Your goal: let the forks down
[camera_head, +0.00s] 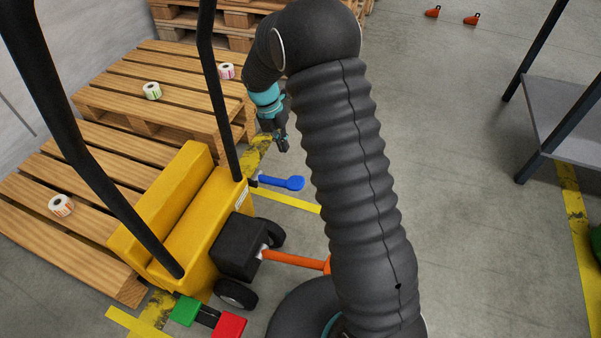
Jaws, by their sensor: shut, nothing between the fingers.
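A yellow pallet truck (196,215) with black uprights stands at the left, up against a wooden pallet. Its forks are not visible. A blue lever (287,183) sticks out to the right from the truck's far side. An orange bar (295,261) reaches right from the black wheel housing (236,247) and passes behind my arm. A green pedal (185,311) and a red pedal (229,325) sit low at the near end. My gripper (282,145) is shut and empty, pointing down, apart from the blue lever and above it in the picture.
The near pallet (50,215) carries a label roll (61,205). A farther pallet (180,75) carries two rolls, with stacked pallets (215,18) behind. A grey-shelved rack (565,115) stands at the right. Floor between my arm and the rack is clear.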

